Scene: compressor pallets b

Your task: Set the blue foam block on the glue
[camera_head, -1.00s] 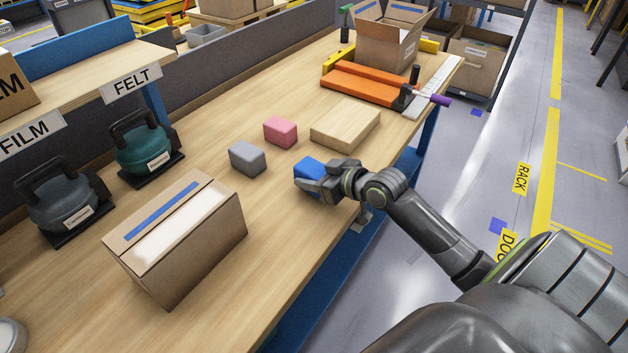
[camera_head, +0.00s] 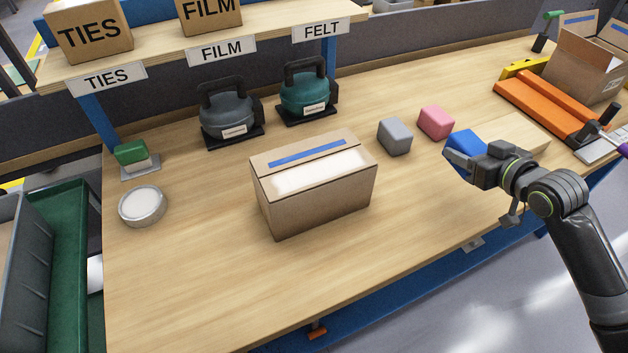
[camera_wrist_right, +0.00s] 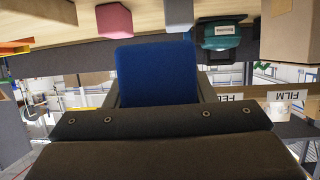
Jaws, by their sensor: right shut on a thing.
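The blue foam block (camera_head: 464,140) is in my right gripper (camera_head: 462,156), on the right half of the workbench in the head view. The right wrist view shows the block (camera_wrist_right: 157,74) between the fingers. I cannot tell whether it still touches the bench. A closed cardboard box (camera_head: 325,205) stands left of the gripper, well apart from it. Its top carries a blue strip (camera_head: 308,153) and a whitish, glossy patch (camera_head: 314,174) that looks like the glue. Nothing lies on the patch. My left gripper is in neither current view.
A grey block (camera_head: 394,136) and a pink block (camera_head: 436,123) lie left of my gripper. Grey and teal handled devices (camera_head: 229,115) (camera_head: 305,95) stand behind the box. A flat wooden board (camera_head: 526,138) lies behind my gripper. Bare bench (camera_head: 420,200) lies between box and gripper.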

